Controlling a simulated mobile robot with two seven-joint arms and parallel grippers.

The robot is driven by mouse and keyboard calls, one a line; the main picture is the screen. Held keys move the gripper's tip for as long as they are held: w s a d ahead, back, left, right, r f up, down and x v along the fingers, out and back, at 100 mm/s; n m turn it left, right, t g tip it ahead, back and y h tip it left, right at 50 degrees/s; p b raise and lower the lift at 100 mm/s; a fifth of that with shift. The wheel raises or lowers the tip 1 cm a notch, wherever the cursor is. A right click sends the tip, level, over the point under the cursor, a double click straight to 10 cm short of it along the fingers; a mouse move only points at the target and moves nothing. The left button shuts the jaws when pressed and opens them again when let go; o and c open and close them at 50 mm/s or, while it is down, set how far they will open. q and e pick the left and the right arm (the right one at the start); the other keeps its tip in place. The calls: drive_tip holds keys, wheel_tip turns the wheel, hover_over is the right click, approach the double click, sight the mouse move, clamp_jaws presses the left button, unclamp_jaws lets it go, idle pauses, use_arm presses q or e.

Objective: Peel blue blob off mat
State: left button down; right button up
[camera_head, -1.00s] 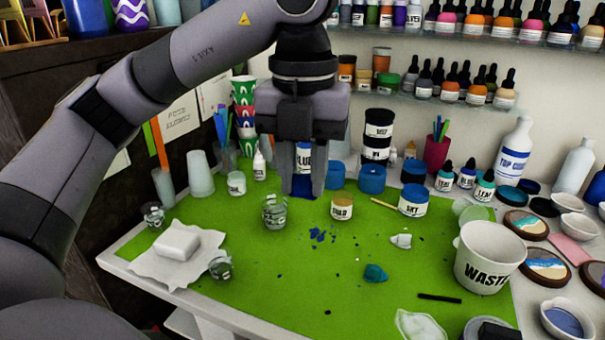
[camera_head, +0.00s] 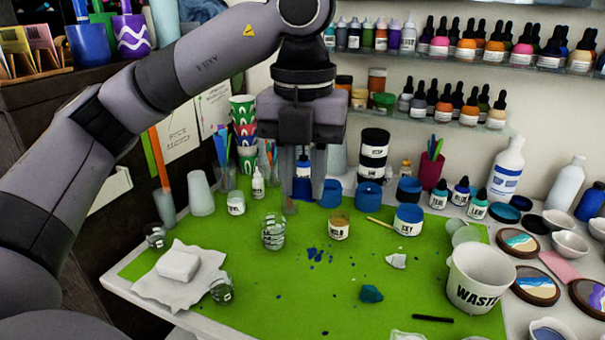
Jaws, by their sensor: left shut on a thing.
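A teal-blue blob (camera_head: 371,293) lies on the green mat (camera_head: 270,290), right of its middle. Dark blue crumbs (camera_head: 317,255) are scattered on the mat to the left of and behind it. My left gripper (camera_head: 304,198) points down over the back of the mat, well away from the blob. It is shut on a blue jar (camera_head: 303,188) with a white label, which shows between its fingers and is partly hidden by them. My right gripper is not in view.
A waste cup (camera_head: 476,280) stands at the mat's right side. A glass beaker (camera_head: 273,232), a gold-labelled jar (camera_head: 338,228) and a blue-lidded jar (camera_head: 408,219) stand across the back. A white block (camera_head: 178,265) lies on paper at left. The front middle of the mat is mostly clear.

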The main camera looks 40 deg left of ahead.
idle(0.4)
use_arm(q)
wheel_tip(320, 180, up, 3)
drive_tip(key=p, duration=0.2)
drive_tip(key=shift+f+p, duration=0.1)
drive_tip(key=shift+p, duration=0.25)
drive_tip(key=shift+r, duration=0.65)
